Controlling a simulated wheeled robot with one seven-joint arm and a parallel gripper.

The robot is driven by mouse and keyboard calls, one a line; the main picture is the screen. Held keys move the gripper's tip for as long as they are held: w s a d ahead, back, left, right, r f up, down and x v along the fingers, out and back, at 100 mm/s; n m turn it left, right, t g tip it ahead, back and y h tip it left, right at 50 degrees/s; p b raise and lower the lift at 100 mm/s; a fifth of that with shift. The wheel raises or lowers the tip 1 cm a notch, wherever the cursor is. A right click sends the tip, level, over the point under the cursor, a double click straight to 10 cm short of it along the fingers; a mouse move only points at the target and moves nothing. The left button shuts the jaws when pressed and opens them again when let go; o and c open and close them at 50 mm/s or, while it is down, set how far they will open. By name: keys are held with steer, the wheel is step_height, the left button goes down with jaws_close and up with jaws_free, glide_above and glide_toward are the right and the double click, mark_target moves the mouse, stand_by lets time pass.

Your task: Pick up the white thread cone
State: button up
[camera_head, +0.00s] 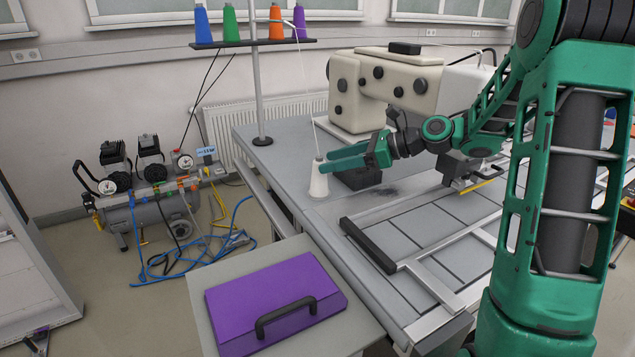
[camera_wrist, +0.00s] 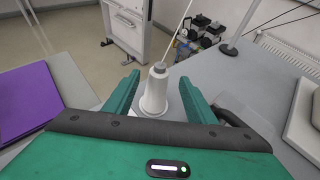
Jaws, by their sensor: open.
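The white thread cone (camera_head: 318,180) stands upright near the left edge of the grey sewing table (camera_head: 290,165). A thread runs up from its top. In the wrist view the cone (camera_wrist: 154,92) stands between the two fingers of my open gripper (camera_wrist: 157,97), with a visible gap to the right finger. In the head view my gripper (camera_head: 340,158) reaches in from the right at the height of the cone's upper part. Its fingers hide part of the cone's right side. I cannot tell whether a finger touches it.
A cream sewing machine (camera_head: 385,88) stands behind my gripper. A thread stand pole (camera_head: 257,75) holds several coloured cones on a shelf (camera_head: 250,43). A purple case (camera_head: 272,303) lies on a side table in front. A compressor (camera_head: 155,195) stands on the floor at left.

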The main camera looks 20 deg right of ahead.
mark_target(319, 177)
steer(key=x, duration=0.4)
steer(key=shift+w+a+f, duration=0.1)
steer(key=shift+w+a, duration=0.05)
steer(key=shift+a, duration=0.15)
steer(key=c, duration=1.2)
